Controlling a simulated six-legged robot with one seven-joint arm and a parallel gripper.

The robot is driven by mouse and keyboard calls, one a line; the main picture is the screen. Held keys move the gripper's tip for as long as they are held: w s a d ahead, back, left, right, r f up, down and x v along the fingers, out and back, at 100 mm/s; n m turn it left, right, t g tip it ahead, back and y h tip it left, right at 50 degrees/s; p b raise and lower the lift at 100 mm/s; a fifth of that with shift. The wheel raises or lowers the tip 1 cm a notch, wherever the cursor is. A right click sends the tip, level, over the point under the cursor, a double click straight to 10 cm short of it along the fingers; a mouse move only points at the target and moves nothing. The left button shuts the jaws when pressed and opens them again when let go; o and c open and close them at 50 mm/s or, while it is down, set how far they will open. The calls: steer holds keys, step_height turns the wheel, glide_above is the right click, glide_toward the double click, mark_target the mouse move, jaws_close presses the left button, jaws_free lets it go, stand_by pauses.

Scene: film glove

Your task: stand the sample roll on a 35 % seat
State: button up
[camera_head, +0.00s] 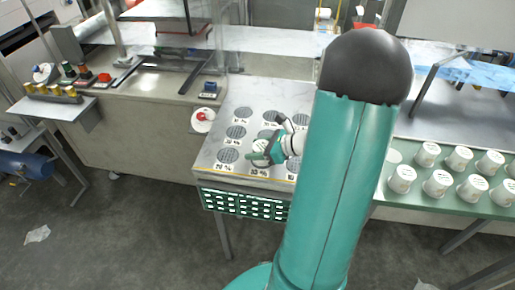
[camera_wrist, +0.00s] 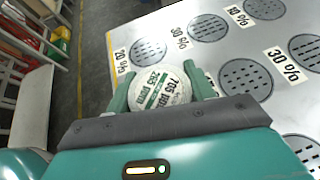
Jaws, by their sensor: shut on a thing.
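The sample roll (camera_wrist: 160,88) is a white cylinder with green lettering on its top face. In the wrist view it lies between the two teal fingers of my gripper (camera_wrist: 163,90), which is shut on it. In the head view my gripper (camera_head: 262,157) is low over the front row of the seat plate, partly behind my arm. Seats are round, grey and perforated, such as one at the front left (camera_head: 228,155) and one beside the roll (camera_wrist: 245,80). Readable labels say 10, 20 and 30 %; I cannot read a 35 % label. Whether the roll touches the plate is unclear.
Several white rolls (camera_head: 437,183) stand on a green table (camera_head: 480,208) at the right. A red knob (camera_head: 203,117) sits left of the plate. A bench with a control box (camera_head: 208,90) stands behind left. The grey floor (camera_head: 130,225) at the left front is mostly clear.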

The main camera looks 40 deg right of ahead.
steer(key=shift+f, duration=0.15)
steer(key=o, duration=1)
steer(key=shift+o, duration=0.2)
